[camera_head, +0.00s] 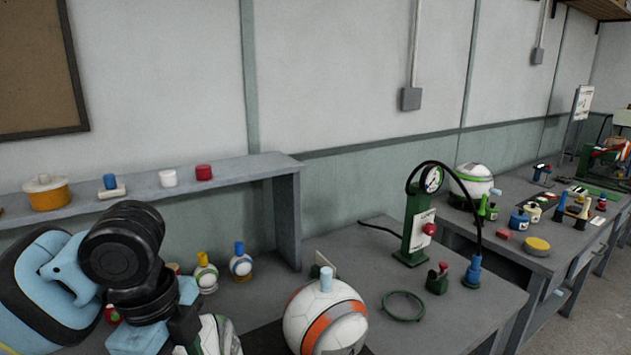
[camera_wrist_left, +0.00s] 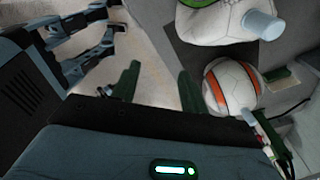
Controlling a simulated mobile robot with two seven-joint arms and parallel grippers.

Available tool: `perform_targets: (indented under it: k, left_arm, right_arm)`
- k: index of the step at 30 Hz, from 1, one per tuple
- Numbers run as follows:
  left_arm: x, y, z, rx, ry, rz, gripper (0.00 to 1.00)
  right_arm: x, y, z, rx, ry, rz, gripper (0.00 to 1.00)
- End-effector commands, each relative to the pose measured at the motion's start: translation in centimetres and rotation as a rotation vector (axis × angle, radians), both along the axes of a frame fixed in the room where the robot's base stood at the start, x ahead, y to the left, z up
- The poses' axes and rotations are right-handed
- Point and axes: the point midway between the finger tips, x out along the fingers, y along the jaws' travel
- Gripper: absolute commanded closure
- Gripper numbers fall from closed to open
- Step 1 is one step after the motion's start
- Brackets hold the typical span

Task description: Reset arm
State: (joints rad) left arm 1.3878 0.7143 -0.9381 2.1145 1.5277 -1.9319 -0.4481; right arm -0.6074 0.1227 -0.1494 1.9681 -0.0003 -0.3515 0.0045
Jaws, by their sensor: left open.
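My left arm comes in from the left in the head view, and its gripper hangs low there, with the fingertips not clearly shown. In the left wrist view the left gripper (camera_wrist_left: 157,88) has its two dark green fingers apart with nothing between them. A white ball with an orange band (camera_head: 326,322) stands on the bench with a light blue cylinder on top; it also shows in the left wrist view (camera_wrist_left: 231,88), right of the fingers. A white and green ball (camera_head: 218,337) is partly hidden behind my left gripper. My right gripper is not seen.
A green gauge stand (camera_head: 415,235) with a black hose and a green ring (camera_head: 402,306) are on the bench. Small bottles (camera_head: 240,264) stand behind my arm. A raised shelf (camera_head: 245,172) holds coloured pots. A second bench with several items is at the right.

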Motion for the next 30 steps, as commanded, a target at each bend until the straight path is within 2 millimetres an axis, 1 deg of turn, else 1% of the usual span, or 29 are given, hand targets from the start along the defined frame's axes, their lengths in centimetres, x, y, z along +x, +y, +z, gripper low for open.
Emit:
perform_targets:
  k: [1, 6, 12, 16, 19, 23, 26, 30]
  left_arm:
    - [-0.3, -0.9, -1.6, -0.024, 0.009, 0.008, 0.56]
    - [-0.9, -3.4, -5.9, -0.115, 0.006, 0.081, 0.56]
    - [-2.2, -5.7, -10.4, -0.225, 0.013, 0.207, 0.56]
    - [-3.3, -6.7, -13.0, -0.291, 0.023, 0.312, 0.56]
    - [-4.2, -7.2, -14.9, -0.335, 0.033, 0.406, 0.56]
    - [-5.5, -7.4, -17.3, -0.379, 0.047, 0.542, 0.56]
    - [-6.7, -7.1, -19.1, -0.401, 0.057, 0.658, 0.56]
    - [-8.6, -6.1, -21.7, -0.408, 0.071, 0.831, 0.56]
  right_arm:
    - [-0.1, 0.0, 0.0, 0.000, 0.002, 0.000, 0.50]
    - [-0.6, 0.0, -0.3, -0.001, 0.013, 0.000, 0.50]
    - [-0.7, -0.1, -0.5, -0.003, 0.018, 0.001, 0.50]
    - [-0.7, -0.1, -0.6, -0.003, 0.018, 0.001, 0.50]
    - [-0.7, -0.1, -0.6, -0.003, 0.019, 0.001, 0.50]
    - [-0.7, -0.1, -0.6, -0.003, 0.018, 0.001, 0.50]
    - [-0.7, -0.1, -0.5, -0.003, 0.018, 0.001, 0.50]
    - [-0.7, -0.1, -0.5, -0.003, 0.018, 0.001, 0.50]
